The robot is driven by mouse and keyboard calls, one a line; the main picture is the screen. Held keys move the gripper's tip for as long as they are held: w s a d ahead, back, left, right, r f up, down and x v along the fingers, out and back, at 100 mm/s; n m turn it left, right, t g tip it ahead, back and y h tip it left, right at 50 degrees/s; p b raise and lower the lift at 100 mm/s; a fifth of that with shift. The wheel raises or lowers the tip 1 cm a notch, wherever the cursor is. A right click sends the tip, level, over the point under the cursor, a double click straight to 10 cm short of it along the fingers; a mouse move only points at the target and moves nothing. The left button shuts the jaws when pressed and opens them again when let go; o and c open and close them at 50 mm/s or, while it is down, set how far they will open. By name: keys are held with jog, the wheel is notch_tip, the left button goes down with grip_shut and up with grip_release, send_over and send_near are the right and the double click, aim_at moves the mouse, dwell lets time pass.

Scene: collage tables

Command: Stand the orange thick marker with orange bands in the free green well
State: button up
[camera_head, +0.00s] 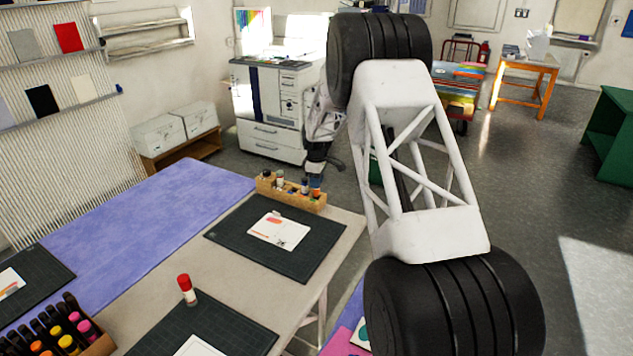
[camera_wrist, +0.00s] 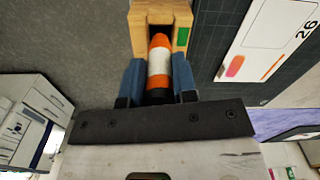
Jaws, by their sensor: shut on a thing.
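My gripper (camera_wrist: 158,78) is shut on the orange marker (camera_wrist: 159,62), with one blue finger on each side. The marker shows an orange end, a white band, an orange band and a dark part near the palm. Its orange end points at the wooden rack (camera_wrist: 138,32), at a dark well beside a green patch (camera_wrist: 182,36). I cannot tell whether the end is inside the well or above it. In the head view, my gripper (camera_head: 315,182) is at the right end of the rack (camera_head: 290,195); the marker is not clear there.
Several markers stand in the rack. The rack borders a dark cutting mat (camera_head: 240,236) with a white card (camera_head: 280,230). A red-capped marker (camera_head: 187,290) stands nearer on the table. A box of markers (camera_head: 99,346) is at the lower left.

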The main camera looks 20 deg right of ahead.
aim_at(316, 192)
jog(key=shift+f, duration=1.6)
dwell(1.3)
jog(key=o, duration=1)
jog(key=shift+c, duration=0.2)
jog(key=shift+r, duration=0.15)
jog(key=shift+r, duration=3.6)
